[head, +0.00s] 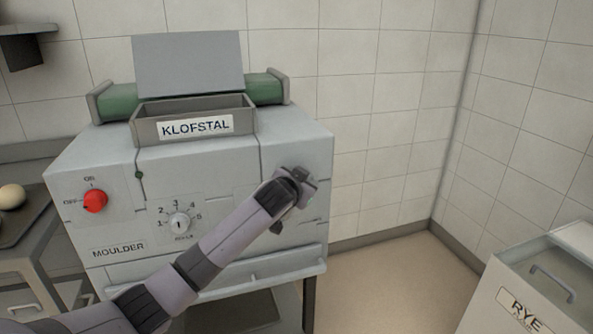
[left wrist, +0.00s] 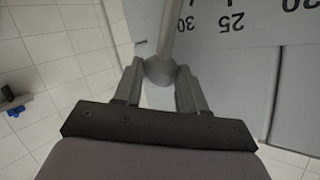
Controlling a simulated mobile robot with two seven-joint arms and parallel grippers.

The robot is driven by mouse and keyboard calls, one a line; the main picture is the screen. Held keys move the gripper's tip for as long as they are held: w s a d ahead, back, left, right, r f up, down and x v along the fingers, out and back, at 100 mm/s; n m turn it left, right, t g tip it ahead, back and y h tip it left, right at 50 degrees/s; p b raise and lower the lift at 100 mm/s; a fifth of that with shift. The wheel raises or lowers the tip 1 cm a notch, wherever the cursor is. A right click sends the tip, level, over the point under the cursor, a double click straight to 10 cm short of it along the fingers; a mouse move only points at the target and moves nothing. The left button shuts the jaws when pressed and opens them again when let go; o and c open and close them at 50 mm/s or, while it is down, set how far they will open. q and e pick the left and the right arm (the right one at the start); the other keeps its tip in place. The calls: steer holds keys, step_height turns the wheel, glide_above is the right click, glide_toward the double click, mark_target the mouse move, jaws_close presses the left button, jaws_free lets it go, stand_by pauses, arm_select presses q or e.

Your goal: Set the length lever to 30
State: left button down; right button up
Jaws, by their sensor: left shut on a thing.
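The length lever (left wrist: 168,30) is a grey rod with a round knob at its end. In the left wrist view it lies just left of the printed 30 on the scale (left wrist: 231,22), whose 25 and 20 are further right. My left gripper (left wrist: 160,70) is shut on the lever's knob, one finger on each side. In the head view my left gripper (head: 300,190) is at the right part of the moulder's (head: 110,220) front, and my arm hides the lever and scale there. My right gripper is not in view.
The moulder's front also carries a red on/off knob (head: 95,201) and a numbered dial (head: 179,223). A hopper box labelled KLOFSTAL (head: 194,126) is on top. A RYE bin (head: 525,310) stands at the lower right. Floor between bin and moulder is clear.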

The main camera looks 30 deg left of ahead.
arm_select(q)
steer(key=shift+w+d+p, duration=0.15)
steer(key=shift+w+p, duration=0.05)
steer(key=shift+p, duration=0.1)
steer(key=shift+f, duration=0.1)
steer(key=c, duration=0.6)
jaws_free()
steer(key=shift+w+d+f, duration=0.1)
steer(key=shift+v, duration=3.6)
